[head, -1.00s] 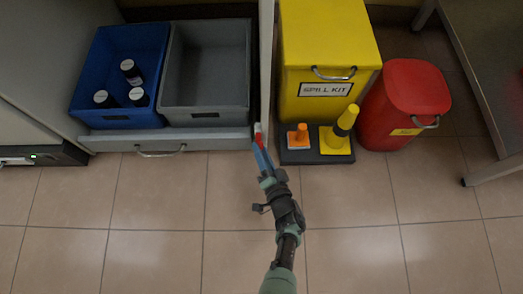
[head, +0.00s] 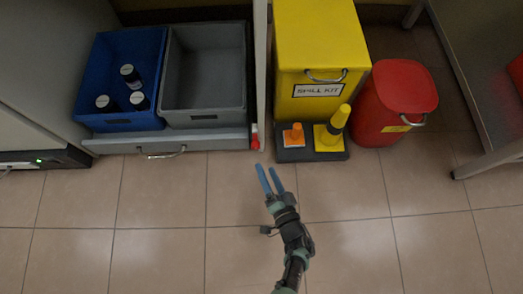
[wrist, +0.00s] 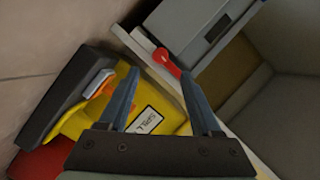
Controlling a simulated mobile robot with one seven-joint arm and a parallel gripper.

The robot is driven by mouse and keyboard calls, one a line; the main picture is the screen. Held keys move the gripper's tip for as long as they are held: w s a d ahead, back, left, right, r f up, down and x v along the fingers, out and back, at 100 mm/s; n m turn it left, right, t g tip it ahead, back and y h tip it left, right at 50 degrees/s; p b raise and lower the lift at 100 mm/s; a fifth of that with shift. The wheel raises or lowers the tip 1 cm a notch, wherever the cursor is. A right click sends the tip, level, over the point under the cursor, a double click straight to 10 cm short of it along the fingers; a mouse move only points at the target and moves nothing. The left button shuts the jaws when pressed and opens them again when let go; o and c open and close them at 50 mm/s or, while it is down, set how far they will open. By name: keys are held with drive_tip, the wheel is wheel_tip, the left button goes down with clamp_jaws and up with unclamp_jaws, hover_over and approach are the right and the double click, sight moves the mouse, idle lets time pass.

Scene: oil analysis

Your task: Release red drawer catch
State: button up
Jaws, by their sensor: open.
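The red drawer catch (head: 255,142) sits at the right end of the grey drawer front (head: 200,139), beside the cabinet's side panel. In the wrist view the red catch (wrist: 166,62) shows as a small lever with a rounded end, between the fingertips in the picture. My gripper (head: 266,168) is open and empty, its blue fingers pointing at the catch from in front, with a gap to it in the head view. The drawer holds a blue bin (head: 95,110) with dark bottles and an empty grey bin (head: 205,105).
A metal handle (head: 163,154) is on the drawer front. The tiled floor (head: 160,205) in front is clear.

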drive_tip(key=p+v, duration=0.1)
drive_tip(key=v, duration=0.4)
drive_tip(key=shift+w, duration=0.1)
idle(0.4)
